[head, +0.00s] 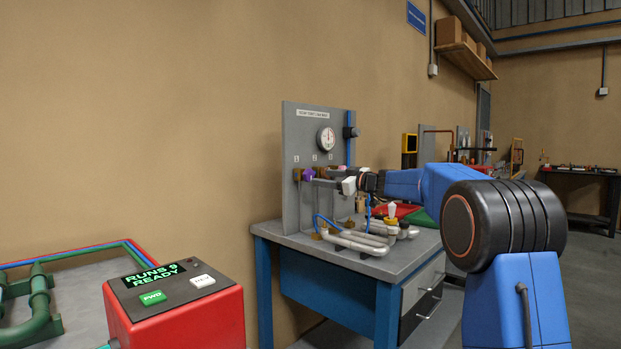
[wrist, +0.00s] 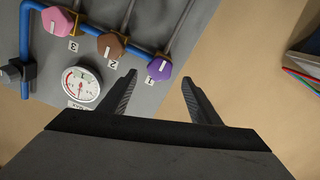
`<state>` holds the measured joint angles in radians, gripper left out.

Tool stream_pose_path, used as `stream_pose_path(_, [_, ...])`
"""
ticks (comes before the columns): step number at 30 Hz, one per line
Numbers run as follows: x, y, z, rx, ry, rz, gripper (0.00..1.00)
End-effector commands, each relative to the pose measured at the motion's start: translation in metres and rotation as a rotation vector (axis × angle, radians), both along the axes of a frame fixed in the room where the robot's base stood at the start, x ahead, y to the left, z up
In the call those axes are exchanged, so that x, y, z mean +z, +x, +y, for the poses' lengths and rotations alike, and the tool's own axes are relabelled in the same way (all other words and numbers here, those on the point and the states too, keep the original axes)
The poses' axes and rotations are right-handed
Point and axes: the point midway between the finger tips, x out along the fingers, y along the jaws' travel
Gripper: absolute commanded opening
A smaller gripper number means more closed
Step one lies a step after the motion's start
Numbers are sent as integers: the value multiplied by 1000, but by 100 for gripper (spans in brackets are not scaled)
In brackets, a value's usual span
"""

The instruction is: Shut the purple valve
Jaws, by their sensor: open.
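The purple valve (wrist: 158,67) is a faceted knob with a white line mark, beside label 1 on the grey panel. In the wrist view it lies just beyond the fingertips, between them in line. It also shows in the head view (head: 309,174), small, at the panel's left part. My gripper (wrist: 159,77) is open, its two dark fingers apart with nothing between them. In the head view my gripper (head: 325,182) reaches the panel close to the purple valve; whether it touches cannot be told.
A brown knob (wrist: 110,46) by label 2 and a pink knob (wrist: 58,20) by label 3 sit beside the purple one. A round gauge (wrist: 80,85) and a blue pipe (wrist: 25,50) are near. The panel stands on a workbench (head: 290,238). A red control box (head: 180,310) stands front left.

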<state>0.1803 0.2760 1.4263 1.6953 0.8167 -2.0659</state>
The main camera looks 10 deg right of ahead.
Motion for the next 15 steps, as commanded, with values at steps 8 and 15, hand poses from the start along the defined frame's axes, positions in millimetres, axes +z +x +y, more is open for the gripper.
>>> stream_pose_path(8, [-1, 39, 29, 1, 0, -1, 57])
stream_pose_path(15, [0, 59, 43, 1, -1, 0, 57])
